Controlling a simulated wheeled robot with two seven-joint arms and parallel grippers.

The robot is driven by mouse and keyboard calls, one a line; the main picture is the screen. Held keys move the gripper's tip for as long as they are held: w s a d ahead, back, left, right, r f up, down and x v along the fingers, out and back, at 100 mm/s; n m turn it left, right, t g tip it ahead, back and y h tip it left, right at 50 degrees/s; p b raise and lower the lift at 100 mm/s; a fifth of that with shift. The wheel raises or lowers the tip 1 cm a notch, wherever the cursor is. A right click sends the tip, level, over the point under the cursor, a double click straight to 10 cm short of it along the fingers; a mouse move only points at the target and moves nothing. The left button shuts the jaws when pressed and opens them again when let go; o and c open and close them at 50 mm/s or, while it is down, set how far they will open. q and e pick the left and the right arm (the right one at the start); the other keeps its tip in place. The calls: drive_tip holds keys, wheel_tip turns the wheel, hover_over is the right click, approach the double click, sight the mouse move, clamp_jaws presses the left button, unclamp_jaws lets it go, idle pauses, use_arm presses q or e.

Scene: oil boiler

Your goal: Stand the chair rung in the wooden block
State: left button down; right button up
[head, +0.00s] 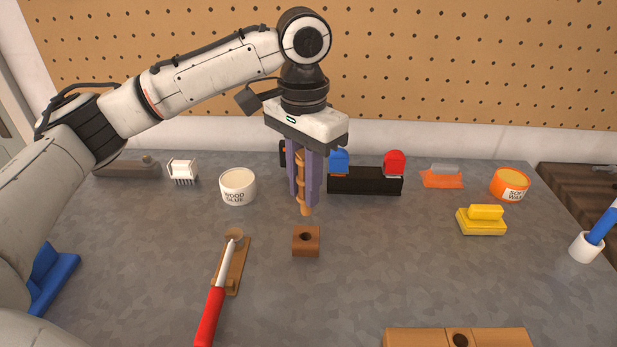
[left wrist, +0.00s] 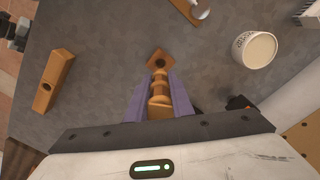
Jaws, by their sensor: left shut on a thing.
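The chair rung (head: 305,204) is a turned wooden rod, held about upright by my left gripper (head: 303,190). The gripper points down and its purple fingers are shut on the rung. In the left wrist view the rung (left wrist: 159,98) shows between the fingers. The wooden block (head: 306,247) is a small brown block with a round hole in its top. It sits on the grey table, nearer to me than the rung's lower end in the head view. In the left wrist view the block (left wrist: 160,58) lies just past the rung. The rung looks apart from the block. My right gripper is not seen.
A red-handled tool (head: 213,310) rests on a wooden holder left of the block. A wood glue tub (head: 238,186) and a black rack (head: 364,182) stand behind. A long holed wooden beam (head: 410,338) lies at the front right. Table right of the block is clear.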

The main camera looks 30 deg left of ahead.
sight(305, 214)
use_arm(q)
drive_tip(key=shift+s+f, duration=0.1)
drive_tip(key=shift+f, duration=2.35)
drive_tip(key=shift+f, duration=0.1)
drive_tip(key=shift+f, duration=2)
drive_tip(key=c, duration=1.5)
unclamp_jaws()
wheel_tip(305, 214, up, 10)
drive_tip(key=shift+r, duration=0.2)
